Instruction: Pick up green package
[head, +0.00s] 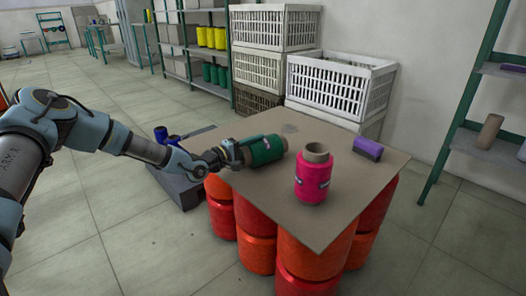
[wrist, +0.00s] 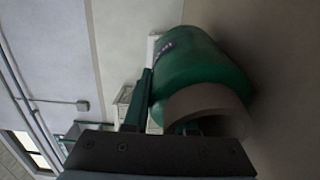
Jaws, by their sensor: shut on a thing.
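The green package (head: 262,150) is a green-wrapped bobbin with a pale cardboard core. In the head view it lies on its side on the brown board (head: 285,213), near the board's left edge. My gripper (head: 233,151) reaches it from the left and is shut on it. In the wrist view the green package (wrist: 200,72) fills the middle right, with its open core end facing the camera. I cannot tell whether the package touches the board.
A pink bobbin (head: 313,175) stands upright on the board, right of the green package. A purple block (head: 368,149) lies at the right edge. Red and orange bobbins (head: 257,220) support the board. White crates (head: 335,86) stand behind, and a green shelf (head: 467,105) stands right.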

